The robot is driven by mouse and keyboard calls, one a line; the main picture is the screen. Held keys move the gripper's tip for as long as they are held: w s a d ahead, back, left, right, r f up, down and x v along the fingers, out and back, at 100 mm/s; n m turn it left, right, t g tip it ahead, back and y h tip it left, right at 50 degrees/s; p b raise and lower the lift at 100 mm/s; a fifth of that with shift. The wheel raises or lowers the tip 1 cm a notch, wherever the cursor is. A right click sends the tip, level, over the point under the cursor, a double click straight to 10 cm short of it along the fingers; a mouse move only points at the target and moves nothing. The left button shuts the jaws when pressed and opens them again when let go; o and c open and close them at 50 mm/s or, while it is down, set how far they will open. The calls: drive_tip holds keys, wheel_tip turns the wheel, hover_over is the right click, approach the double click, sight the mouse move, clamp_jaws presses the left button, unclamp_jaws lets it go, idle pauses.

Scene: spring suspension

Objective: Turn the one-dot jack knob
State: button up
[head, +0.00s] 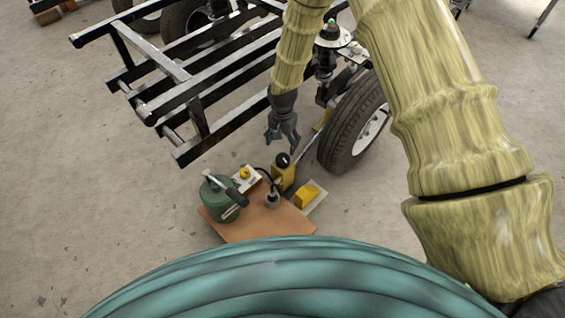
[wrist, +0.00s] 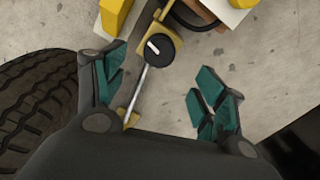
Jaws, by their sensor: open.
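A black round knob (head: 283,159) with a white mark sits on top of a yellow jack block (head: 284,178) in the head view. The knob also shows in the wrist view (wrist: 160,48), above centre, with its white bar slanted. I cannot make out any dots on it. My gripper (head: 283,141) is open and empty, pointing down just above and behind the knob. In the wrist view, its teal-padded fingers (wrist: 162,92) are spread wide. The knob lies beyond the fingertips, apart from them. A thin metal rod runs from the jack toward the wheel.
A brown board (head: 262,222) carries a green canister (head: 219,200) and a small metal fitting with a black hose. A yellow block (head: 308,194) on a grey plate and a white box with a yellow button (head: 244,174) stand close by. A tyre (head: 350,125) and black frame (head: 190,95) border the gripper.

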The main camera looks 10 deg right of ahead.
sight(282, 158)
drive_tip(key=m+b, duration=0.1)
drive_tip(key=m, duration=0.2)
drive_tip(key=shift+f, duration=0.15)
drive_tip(key=shift+f+m, duration=0.15)
drive_tip(key=shift+m, duration=0.15)
wheel_tip(282, 158, down, 10)
drive_tip(key=b, duration=0.4)
drive_tip(key=shift+f+b, duration=0.2)
drive_tip(key=shift+b, duration=0.1)
drive_tip(key=c, duration=1)
